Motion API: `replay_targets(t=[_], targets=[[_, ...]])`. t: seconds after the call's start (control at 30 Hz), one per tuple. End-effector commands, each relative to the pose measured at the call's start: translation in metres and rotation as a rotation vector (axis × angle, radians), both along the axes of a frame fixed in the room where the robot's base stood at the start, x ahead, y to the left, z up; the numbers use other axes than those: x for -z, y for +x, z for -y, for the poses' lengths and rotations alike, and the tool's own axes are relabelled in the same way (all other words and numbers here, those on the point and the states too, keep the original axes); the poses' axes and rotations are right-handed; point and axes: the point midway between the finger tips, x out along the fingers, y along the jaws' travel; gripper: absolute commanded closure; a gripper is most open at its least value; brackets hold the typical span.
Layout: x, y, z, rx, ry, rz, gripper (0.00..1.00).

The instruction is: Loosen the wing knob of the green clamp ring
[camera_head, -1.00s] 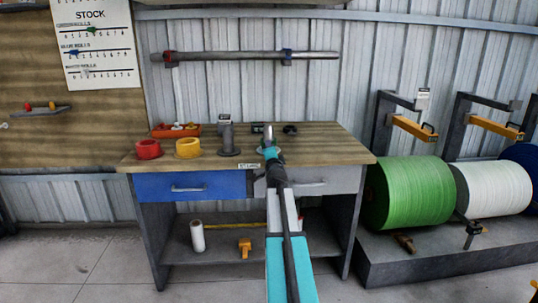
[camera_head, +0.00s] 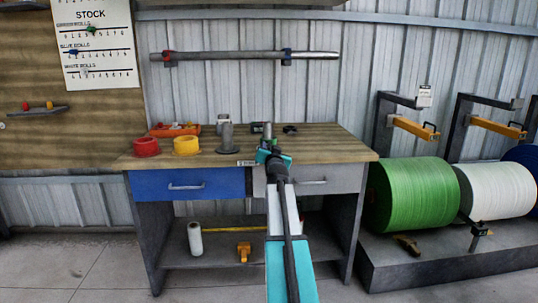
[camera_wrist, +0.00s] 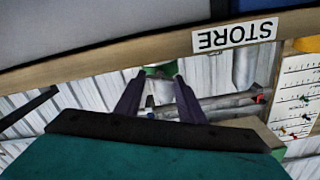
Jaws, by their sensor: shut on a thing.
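The green clamp ring shows as a small green part (camera_wrist: 160,69) at my fingertips in the wrist view, by the bench's front edge. My gripper (camera_wrist: 159,77) is shut on it, with the fingers a little apart at its knob. The wing knob's own shape is too small and covered to make out. In the head view my gripper (camera_head: 268,150) is at the front of the bench top, below a short grey post (camera_head: 267,131). My wrist hides most of the clamp ring there.
The wooden bench top (camera_head: 215,157) carries a red ring (camera_head: 146,147), a yellow ring (camera_head: 186,145) and a dark spindle stand (camera_head: 227,140). Below are a blue drawer (camera_head: 215,184) and a grey drawer (camera_head: 320,180).

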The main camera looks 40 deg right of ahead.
Motion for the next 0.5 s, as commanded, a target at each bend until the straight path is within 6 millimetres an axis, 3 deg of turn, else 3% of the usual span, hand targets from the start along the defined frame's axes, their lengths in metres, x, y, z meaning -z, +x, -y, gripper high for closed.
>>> replay_targets(t=[0.5], targets=[[0.0007,0.0009,-0.0008,-0.001,-0.368,-0.308,0.87]])
